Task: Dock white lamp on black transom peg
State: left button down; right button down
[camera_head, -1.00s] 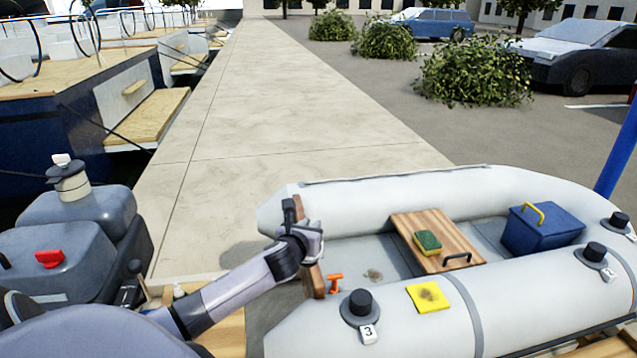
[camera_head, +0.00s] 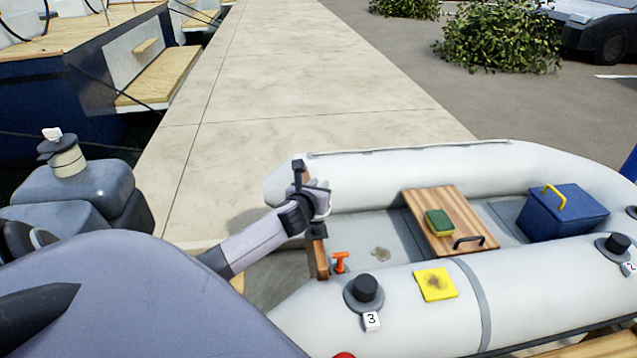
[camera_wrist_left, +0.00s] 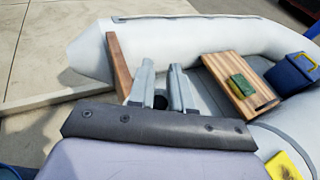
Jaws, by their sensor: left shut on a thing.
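My left gripper (camera_head: 320,198) is over the far end of the dinghy's brown transom board (camera_head: 317,258). It is shut, and the white lamp it holds is almost wholly hidden by the gripper in the head view. In the left wrist view the two grey fingers (camera_wrist_left: 161,88) point into the dinghy, just right of the board. A dark round thing (camera_wrist_left: 160,102) shows between them; I cannot tell whether it is part of the lamp or the black peg. No black transom peg shows clearly in either view. My right gripper is not in view.
The grey dinghy (camera_head: 430,170) holds a wooden seat (camera_head: 462,222) with a sponge (camera_head: 439,222), a blue box (camera_head: 565,215) and an orange handle (camera_head: 340,262). The dock (camera_head: 270,90) beyond is clear.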

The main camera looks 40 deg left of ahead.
aim_at(317, 220)
pick_arm(q)
jog(key=shift+f+b, duration=1.55)
jog(key=shift+f, duration=0.2)
jog(key=shift+r+p, duration=0.1)
jog(key=shift+p, duration=0.45)
jog(key=shift+f+b, duration=0.45)
jog(key=shift+f, duration=0.15)
jog(key=c, duration=1.3)
grip_release()
